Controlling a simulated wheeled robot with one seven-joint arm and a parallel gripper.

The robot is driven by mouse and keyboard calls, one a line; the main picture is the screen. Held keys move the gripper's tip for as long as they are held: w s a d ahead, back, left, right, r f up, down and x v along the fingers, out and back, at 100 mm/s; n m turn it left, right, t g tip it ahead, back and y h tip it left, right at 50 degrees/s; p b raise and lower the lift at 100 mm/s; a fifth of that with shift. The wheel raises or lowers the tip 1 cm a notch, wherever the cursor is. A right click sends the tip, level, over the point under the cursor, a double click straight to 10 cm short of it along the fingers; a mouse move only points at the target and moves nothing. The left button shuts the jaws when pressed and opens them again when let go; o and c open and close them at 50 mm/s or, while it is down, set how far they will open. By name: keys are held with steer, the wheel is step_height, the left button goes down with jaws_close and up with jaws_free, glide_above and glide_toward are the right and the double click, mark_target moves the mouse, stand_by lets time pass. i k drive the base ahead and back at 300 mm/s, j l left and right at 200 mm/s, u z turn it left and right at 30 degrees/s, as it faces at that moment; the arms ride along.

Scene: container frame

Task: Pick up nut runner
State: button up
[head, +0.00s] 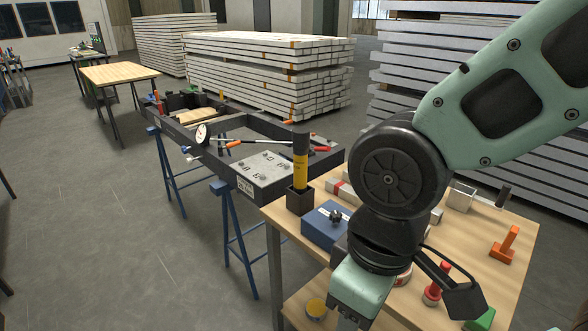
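A tall black tool with a yellow band, which looks like the nut runner (300,168), stands upright in a square black holder (299,201) at the left back corner of the wooden bench (460,251). My gripper (346,322) is at the bottom edge of the head view, below and a little right of the tool and apart from it in the picture. Its fingers are cut off by the frame, so I cannot see whether they are open or holding anything. My arm covers the middle of the bench.
A blue box (325,224) sits just right of the holder. A dark frame (247,184) with a metal plate and gauge rests on blue trestles behind. An orange tool (504,245) and a red-handled item (437,285) are on the bench's right. Open floor lies left.

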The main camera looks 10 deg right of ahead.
mark_target(300, 135)
steer(key=i+j, duration=0.1)
steer(key=j, duration=0.25)
steer(key=i+j, duration=0.1)
steer(key=j, duration=0.3)
steer(key=i+j, duration=0.1)
steer(key=i, duration=0.35)
steer(key=z, duration=0.45)
